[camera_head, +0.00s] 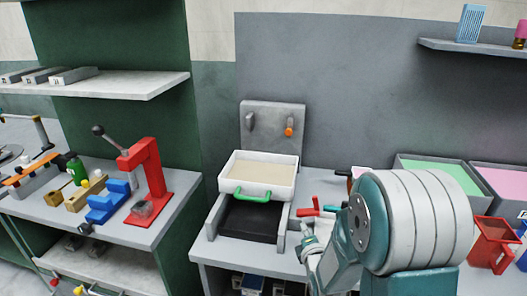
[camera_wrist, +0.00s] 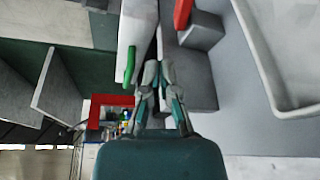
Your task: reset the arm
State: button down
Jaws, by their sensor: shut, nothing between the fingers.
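My gripper (camera_head: 305,232) is low in the middle of the head view, just right of the foam press (camera_head: 213,222). In the wrist view my gripper (camera_wrist: 158,72) shows its two fingers with their tips together and nothing between them. My arm's teal and white links fill the lower right of the head view and hide part of the bench. The press has a white tray (camera_head: 226,183) with a green handle (camera_head: 252,195) above a dark bed. In the wrist view the green handle (camera_wrist: 130,65) is just left of the fingertips; contact cannot be told.
A red lever (camera_head: 312,208) is close to the gripper. A red hand press (camera_head: 150,175) and blue blocks (camera_head: 108,203) stand on the left bench. Bins with green (camera_head: 440,172) and pink foam and a red container (camera_head: 490,244) are at right. Shelves (camera_head: 130,86) hang above.

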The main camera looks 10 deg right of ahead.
jog(key=s+a+r+m+g, duration=0.1)
jog(key=s+r+m+g, duration=0.4)
jog(key=s+r+m, duration=0.5)
jog(key=s+r+m+g, duration=0.1)
jog(key=s+m+g, duration=0.2)
jog(key=s+m, duration=0.3)
jog(key=s+a+r+m+g, duration=0.1)
jog(key=s+r+m+g, duration=0.1)
jog(key=s+m, duration=0.4)
jog(key=s, duration=0.5)
jog(key=shift+s+r+g, duration=0.3)
jog(key=shift+g, duration=0.1)
jog(key=shift+d, duration=0.1)
